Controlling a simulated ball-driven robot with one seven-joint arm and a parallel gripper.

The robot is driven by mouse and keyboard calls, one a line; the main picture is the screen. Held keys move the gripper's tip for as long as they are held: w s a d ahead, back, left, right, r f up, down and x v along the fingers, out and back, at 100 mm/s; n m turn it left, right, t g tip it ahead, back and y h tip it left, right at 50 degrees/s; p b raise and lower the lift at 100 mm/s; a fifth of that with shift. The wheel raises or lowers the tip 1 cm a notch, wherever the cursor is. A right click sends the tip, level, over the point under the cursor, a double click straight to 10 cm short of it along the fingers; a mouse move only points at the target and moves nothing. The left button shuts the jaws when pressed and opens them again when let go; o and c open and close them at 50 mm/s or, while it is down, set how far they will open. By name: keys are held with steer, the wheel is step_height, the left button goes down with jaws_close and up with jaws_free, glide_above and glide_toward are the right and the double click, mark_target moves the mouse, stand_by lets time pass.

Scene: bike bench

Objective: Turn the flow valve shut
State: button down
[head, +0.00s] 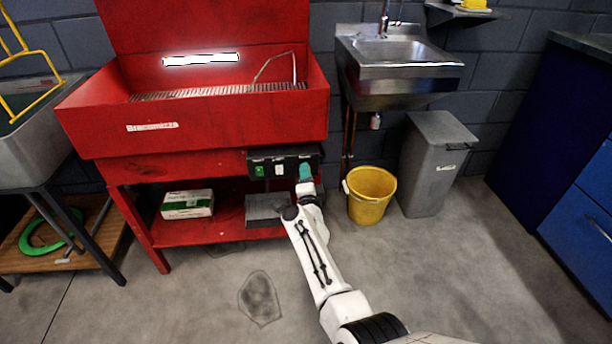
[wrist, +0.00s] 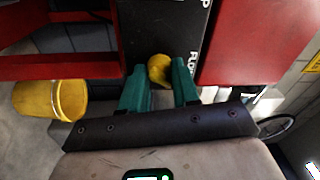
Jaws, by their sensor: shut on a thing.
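The flow valve shows as a round yellow knob (wrist: 159,69) in the wrist view, on the dark control panel (wrist: 165,33) of the red parts washer. My gripper (wrist: 160,84) has its two green fingers on either side of the knob and is shut on it. In the head view my gripper (head: 305,172) reaches the right end of the black control panel (head: 270,166). There the arm and fingers hide the knob. Lettering on the panel beside the knob is only partly readable.
The red parts washer (head: 190,130) stands against the wall, with a white-green box (head: 187,204) on its lower shelf. A yellow bucket (head: 371,196) and a grey bin (head: 431,170) stand right of my gripper. A steel sink (head: 399,65) hangs above them.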

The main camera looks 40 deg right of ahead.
steer(key=shift+f+n+t+y, duration=0.1)
steer(key=shift+n+t+y, duration=0.15)
steer(key=shift+n, duration=2.05)
steer(key=shift+n+t+y, duration=0.25)
steer(key=shift+n, duration=2.05)
steer(key=c, duration=0.8)
jaws_free()
steer(key=shift+p+v, duration=3.1)
steer(key=shift+v, duration=2.3)
steer(key=shift+n, duration=0.4)
